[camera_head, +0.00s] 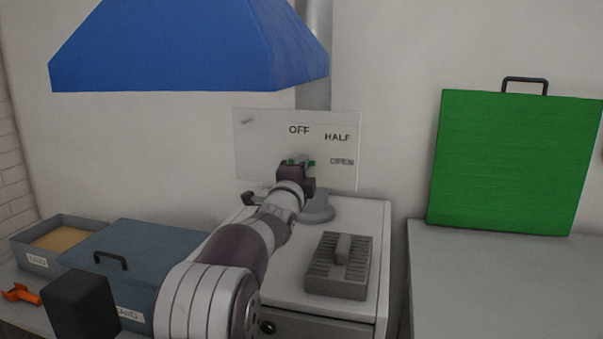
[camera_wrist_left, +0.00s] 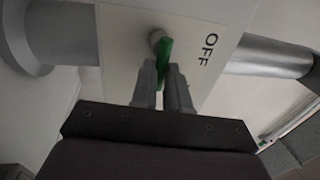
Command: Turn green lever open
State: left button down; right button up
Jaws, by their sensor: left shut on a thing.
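The green lever (camera_wrist_left: 164,60) sits on a round grey pivot in front of a white panel (camera_head: 265,140) marked OFF, HALF and OPEN. In the left wrist view the lever lies between the fingers of my left gripper (camera_wrist_left: 166,80), close to the word OFF. My left gripper (camera_head: 300,163) reaches the panel in the head view and is shut on the lever. Only small green bits of the lever (camera_head: 311,163) show there; the gripper hides the rest. My right gripper is in neither view.
A blue hood (camera_head: 190,50) hangs above the panel. Below stands a white cabinet (camera_head: 375,230) with a grey slotted block (camera_head: 338,275) on top. A blue-grey box (camera_head: 150,250) and a sand tray (camera_head: 35,262) are at left. A green board (camera_head: 515,160) leans at right.

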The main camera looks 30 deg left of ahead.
pick_arm(q)
jog(key=shift+f, duration=0.25)
jog(key=c, duration=1.3)
grip_release()
jog(key=shift+o, duration=0.9)
jog(key=shift+d+r, duration=0.1)
jog(key=shift+r, duration=0.05)
jog(key=b+v, duration=0.1)
jog(key=v, duration=1.1)
jog(key=shift+s+b, duration=0.4)
